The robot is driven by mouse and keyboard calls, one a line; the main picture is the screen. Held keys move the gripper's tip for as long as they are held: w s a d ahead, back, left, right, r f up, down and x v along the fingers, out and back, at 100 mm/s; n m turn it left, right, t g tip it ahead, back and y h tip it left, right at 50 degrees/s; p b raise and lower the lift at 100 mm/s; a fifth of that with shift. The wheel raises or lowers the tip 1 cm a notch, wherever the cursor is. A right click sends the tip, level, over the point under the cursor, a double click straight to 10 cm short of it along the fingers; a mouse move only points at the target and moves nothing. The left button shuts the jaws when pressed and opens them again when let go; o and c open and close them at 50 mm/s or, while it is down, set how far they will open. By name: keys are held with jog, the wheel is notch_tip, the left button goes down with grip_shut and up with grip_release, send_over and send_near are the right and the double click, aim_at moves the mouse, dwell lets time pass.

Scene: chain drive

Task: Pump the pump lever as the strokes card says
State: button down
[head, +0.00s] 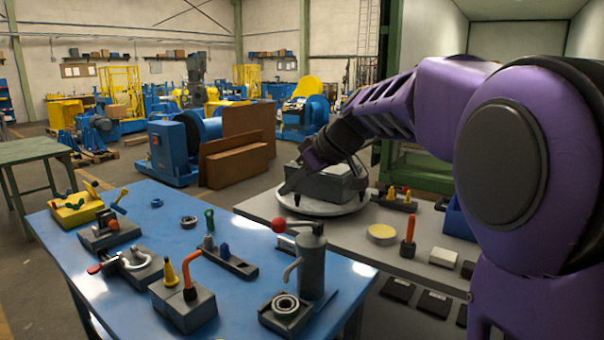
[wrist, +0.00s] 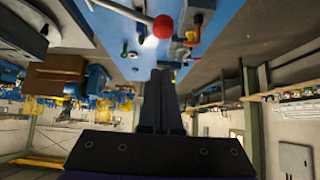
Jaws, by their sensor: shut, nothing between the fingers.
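The pump (head: 311,262) is a grey upright cylinder with a spout on its left, standing at the right part of the blue table. Its lever ends in a red ball knob (head: 279,225), out to the left of the pump's top. The red knob (wrist: 163,27) also shows in the wrist view, beyond the fingertips. My gripper (head: 287,189) is shut and empty, above and behind the pump, apart from the lever. Its shut fingers (wrist: 160,73) fill the middle of the wrist view. I cannot make out a strokes card; a small pale plate (head: 287,244) behind the pump is unreadable.
The blue table (head: 225,215) also holds a bearing block (head: 285,308), a block with an orange handle (head: 184,305), a clamp (head: 135,262) and a yellow tray (head: 76,209). A grey box (head: 325,184) on a round turntable (head: 322,207) stands close by my gripper.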

jog(key=shift+w+a+f, duration=0.15)
jog(key=shift+f, duration=0.75)
jog(key=shift+w+a+f, duration=0.1)
jog(key=shift+a+f, duration=0.1)
jog(key=shift+f, duration=0.65)
jog(key=shift+w+a+f, duration=0.15)
jog(key=shift+f, duration=0.75)
